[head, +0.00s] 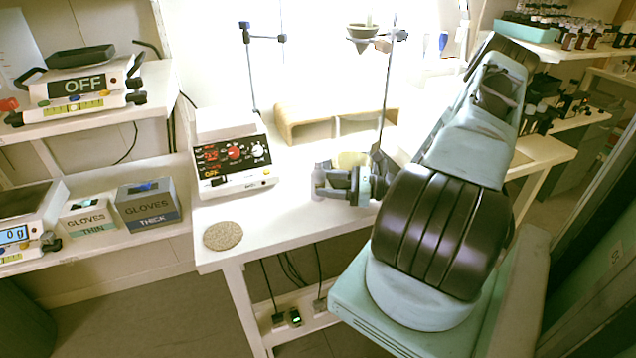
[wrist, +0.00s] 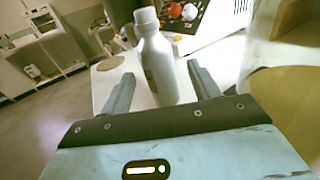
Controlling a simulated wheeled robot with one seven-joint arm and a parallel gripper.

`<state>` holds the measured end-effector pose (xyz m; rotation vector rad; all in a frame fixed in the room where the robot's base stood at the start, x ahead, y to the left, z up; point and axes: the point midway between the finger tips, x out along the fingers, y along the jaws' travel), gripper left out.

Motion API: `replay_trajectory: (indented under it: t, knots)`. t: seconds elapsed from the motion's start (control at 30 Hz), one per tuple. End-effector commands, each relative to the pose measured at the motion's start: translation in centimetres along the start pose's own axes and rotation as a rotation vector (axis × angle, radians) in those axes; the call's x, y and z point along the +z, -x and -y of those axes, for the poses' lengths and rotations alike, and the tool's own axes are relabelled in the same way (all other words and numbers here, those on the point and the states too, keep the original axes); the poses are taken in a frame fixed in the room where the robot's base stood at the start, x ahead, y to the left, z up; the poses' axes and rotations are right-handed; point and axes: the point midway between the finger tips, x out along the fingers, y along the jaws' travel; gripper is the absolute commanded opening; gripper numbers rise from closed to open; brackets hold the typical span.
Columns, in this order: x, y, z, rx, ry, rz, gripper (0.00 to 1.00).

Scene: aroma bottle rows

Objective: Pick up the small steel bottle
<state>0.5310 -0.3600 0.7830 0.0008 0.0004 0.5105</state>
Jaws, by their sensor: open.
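The small steel bottle (wrist: 158,62) is pale grey with a narrow neck and a light cap. It stands upright on the white table in the wrist view. In the head view it shows as a small grey shape (head: 318,181) at the tip of my gripper (head: 338,180). In the wrist view my gripper (wrist: 160,78) is open, with one finger on each side of the bottle's lower body. Gaps show between the bottle and both fingers. The bottle's base is partly hidden by the gripper body.
A hotplate-like device (head: 234,160) with dials stands left of the bottle. A yellowish container (head: 352,160) is close behind my gripper and fills the right of the wrist view. A cork mat (head: 223,235) lies at the table's front left. A beige wooden stand (head: 330,112) is behind.

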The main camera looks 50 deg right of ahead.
Motion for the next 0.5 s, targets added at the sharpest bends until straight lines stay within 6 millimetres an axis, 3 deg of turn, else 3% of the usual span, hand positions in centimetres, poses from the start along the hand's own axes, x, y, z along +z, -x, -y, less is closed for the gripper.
replay_trajectory:
  t: [0.2, 0.5]
  knots:
    - [0.0, -2.9, -0.1, 0.002, -0.002, 0.001, 0.61]
    - [0.0, -3.3, -0.1, 0.001, -0.001, 0.0, 0.61]
